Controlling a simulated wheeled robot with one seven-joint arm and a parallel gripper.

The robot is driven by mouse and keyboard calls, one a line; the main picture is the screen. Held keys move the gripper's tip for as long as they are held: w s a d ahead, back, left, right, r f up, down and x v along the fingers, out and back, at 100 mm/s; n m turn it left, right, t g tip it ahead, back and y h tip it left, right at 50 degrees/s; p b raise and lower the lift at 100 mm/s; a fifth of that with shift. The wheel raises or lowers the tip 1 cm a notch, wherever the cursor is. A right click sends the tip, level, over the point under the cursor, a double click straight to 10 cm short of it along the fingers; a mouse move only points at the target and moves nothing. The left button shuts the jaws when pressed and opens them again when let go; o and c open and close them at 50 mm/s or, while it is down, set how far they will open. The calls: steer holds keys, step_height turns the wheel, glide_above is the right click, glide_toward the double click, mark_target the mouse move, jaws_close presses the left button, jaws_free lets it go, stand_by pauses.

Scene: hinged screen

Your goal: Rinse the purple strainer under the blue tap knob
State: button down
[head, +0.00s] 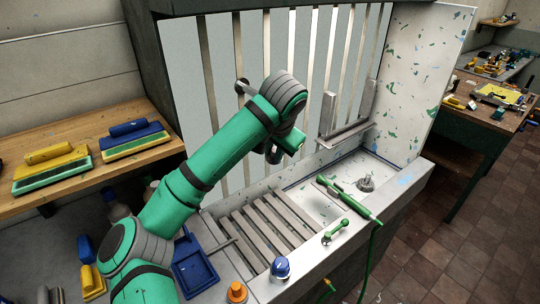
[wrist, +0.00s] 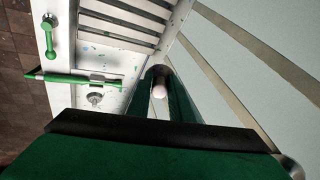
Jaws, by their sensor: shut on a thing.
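My gripper (wrist: 161,86) is shut on a small pale rounded thing (wrist: 160,92), of which only the end shows between the fingers. I cannot tell what it is. In the head view my gripper is mostly hidden behind my own arm, in front of the slatted back. A blue tap knob (head: 281,268) stands on the near rim of the white trough, left of a green lever (head: 335,233). I see no purple strainer in either view. A round metal drain (head: 366,184) lies in the trough's right end; it also shows in the wrist view (wrist: 95,98).
A green spray wand (head: 347,199) with a hose lies across the trough's right part. A slatted grate (head: 262,228) covers its left part. An orange knob (head: 237,292) and a blue tray (head: 194,268) are at the left. A wooden shelf (head: 60,198) holds squeegee-like tools.

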steer(key=shift+a, duration=0.2)
steer(key=shift+a, duration=0.4)
steer(key=shift+d, duration=0.2)
steer(key=shift+d, duration=0.4)
stand_by(0.4)
steer(key=s, duration=0.8)
steer(key=shift+d, duration=0.4)
stand_by(1.4)
